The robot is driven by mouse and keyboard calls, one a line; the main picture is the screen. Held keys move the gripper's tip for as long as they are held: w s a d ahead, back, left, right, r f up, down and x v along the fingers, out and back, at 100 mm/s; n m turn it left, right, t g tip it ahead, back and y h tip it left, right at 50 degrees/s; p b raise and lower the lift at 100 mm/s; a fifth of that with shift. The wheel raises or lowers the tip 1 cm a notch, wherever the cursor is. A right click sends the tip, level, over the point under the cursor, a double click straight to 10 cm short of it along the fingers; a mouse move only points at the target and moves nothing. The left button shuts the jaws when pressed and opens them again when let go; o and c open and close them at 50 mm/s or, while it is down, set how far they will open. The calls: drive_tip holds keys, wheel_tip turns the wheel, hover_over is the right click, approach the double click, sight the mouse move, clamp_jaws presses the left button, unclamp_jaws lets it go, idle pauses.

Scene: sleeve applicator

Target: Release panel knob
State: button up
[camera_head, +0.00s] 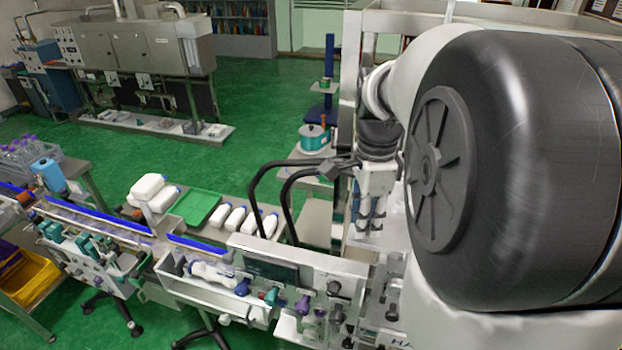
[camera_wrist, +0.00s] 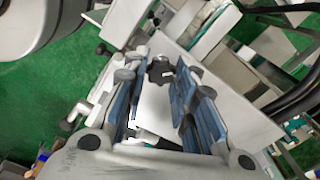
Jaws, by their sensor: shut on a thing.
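The panel knob (camera_wrist: 161,71) is a black, lobed knob on a light panel face (camera_wrist: 153,108) in the wrist view. My gripper (camera_wrist: 157,78) has its blue-padded fingers on either side of it and is shut on the knob. In the head view my gripper (camera_head: 368,222) points down at the right end of the machine, below my large dark arm joint. I cannot make out the held knob there.
The machine's front panel (camera_head: 300,258) carries several other knobs, including a purple one (camera_head: 303,304). Black curved tubes (camera_head: 287,195) rise just left of my gripper. White bottles (camera_head: 235,219) and a green tray (camera_head: 195,207) lie further left. Green floor is open behind.

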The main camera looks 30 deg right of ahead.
drive_tip(key=n, duration=0.7)
drive_tip(key=shift+w+p, duration=0.1)
drive_tip(key=shift+p, duration=0.3)
drive_tip(key=n, duration=0.6)
drive_tip(key=shift+n, duration=0.4)
drive_tip(key=n+p, duration=0.1)
drive_tip(key=n, duration=1.1)
drive_tip(key=shift+a, duration=0.1)
drive_tip(key=shift+n, duration=0.4)
drive_tip(key=o, duration=1.1)
drive_tip(key=shift+c, duration=0.2)
